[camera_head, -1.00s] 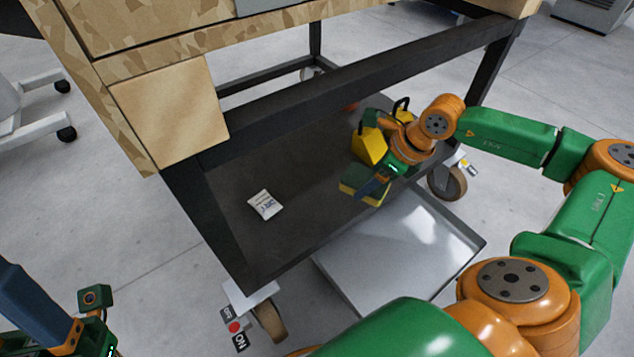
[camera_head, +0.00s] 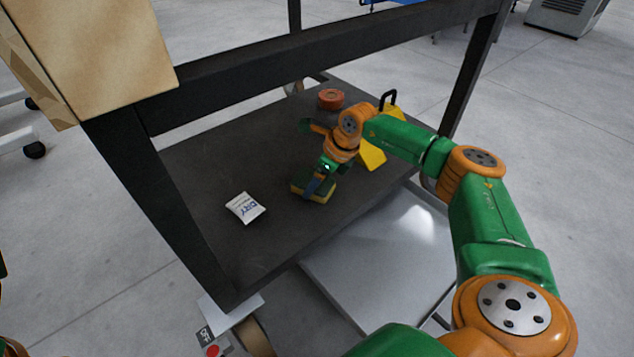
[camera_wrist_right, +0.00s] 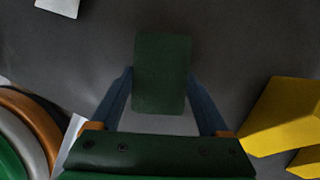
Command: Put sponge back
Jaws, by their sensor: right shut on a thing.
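The sponge (camera_head: 318,192), green on top and yellow below, is at the dark lower shelf (camera_head: 215,165) of the cart. It also shows in the right wrist view (camera_wrist_right: 160,75), green face up, between two blue fingers. My right gripper (camera_head: 314,186) is shut on the sponge, pointing down at the shelf. I cannot tell whether the sponge touches the shelf or hangs just above it. My left gripper is out of the head view; only a sliver of my left arm shows at the left edge.
A white packet marked DRY (camera_head: 245,207) lies left of the sponge. A yellow object (camera_head: 372,153) with a black handle stands to the right, partly behind my arm. Dark cart posts and a beam frame the shelf.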

